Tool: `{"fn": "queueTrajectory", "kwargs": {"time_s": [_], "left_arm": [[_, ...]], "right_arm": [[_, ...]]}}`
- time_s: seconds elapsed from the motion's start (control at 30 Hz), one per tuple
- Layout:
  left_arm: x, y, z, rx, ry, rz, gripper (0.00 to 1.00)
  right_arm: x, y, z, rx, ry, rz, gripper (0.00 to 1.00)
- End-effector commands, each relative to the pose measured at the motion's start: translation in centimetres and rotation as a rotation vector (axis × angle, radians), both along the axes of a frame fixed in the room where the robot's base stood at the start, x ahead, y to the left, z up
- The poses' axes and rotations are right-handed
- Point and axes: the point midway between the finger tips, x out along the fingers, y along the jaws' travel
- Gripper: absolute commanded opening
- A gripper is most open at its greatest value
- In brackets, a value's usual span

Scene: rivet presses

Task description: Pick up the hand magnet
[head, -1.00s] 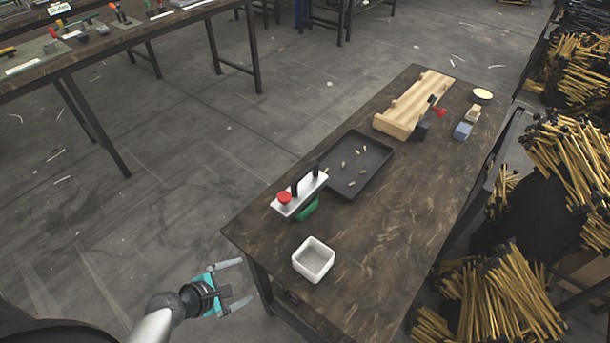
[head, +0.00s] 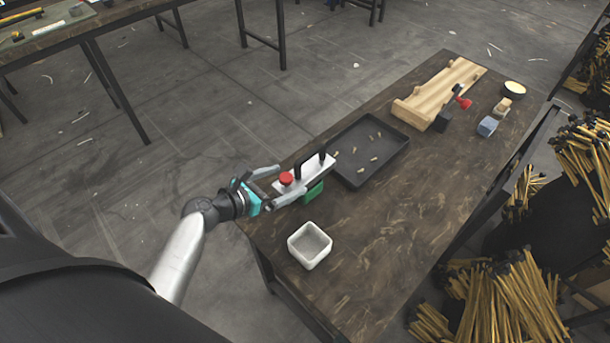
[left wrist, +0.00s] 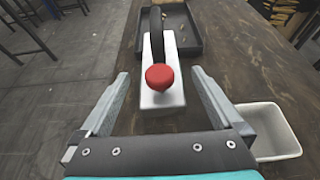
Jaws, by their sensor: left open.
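The hand magnet is a pale metal block with a black handle and a red knob. In the head view the hand magnet (head: 318,176) stands at the left edge of the table, beside the dark tray, with a green piece (head: 313,192) under or beside it. My left gripper (head: 283,183) is open, its two fingers pointing at the magnet's red-knob end. In the left wrist view the magnet (left wrist: 161,92) lies ahead, between the lines of the open fingers (left wrist: 160,85). The fingers do not appear to press on it. My right gripper is not in view.
A dark tray (head: 352,178) with several small rivets lies behind the magnet. A white square bin (head: 294,250) stands to the right of the gripper. A wooden fixture (head: 412,115), a blue block (head: 487,126) and a round tin (head: 514,88) stand farther back on the table.

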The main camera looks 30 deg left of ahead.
Motion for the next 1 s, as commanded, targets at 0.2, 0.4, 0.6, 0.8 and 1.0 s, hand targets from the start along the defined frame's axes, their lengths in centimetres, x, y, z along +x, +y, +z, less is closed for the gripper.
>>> {"fn": "queueTrajectory", "kwargs": {"time_s": [0.2, 0.4, 0.6, 0.8, 1.0], "left_arm": [[1.2, -0.4, -0.6, 0.001, 0.000, 0.000, 1.00], [3.5, -1.2, -2.0, 0.000, -0.002, 0.000, 1.00], [5.1, -1.8, -2.6, 0.000, 0.000, 0.000, 1.00], [5.2, -1.8, -2.6, 0.002, 0.001, 0.001, 1.00], [5.2, -1.8, -2.6, 0.002, 0.001, 0.001, 0.84]], "right_arm": [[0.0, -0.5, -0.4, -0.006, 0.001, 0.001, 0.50], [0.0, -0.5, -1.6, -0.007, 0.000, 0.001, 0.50], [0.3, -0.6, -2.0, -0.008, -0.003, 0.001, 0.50], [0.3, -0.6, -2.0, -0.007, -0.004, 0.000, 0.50], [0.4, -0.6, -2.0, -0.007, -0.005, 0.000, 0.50]]}}
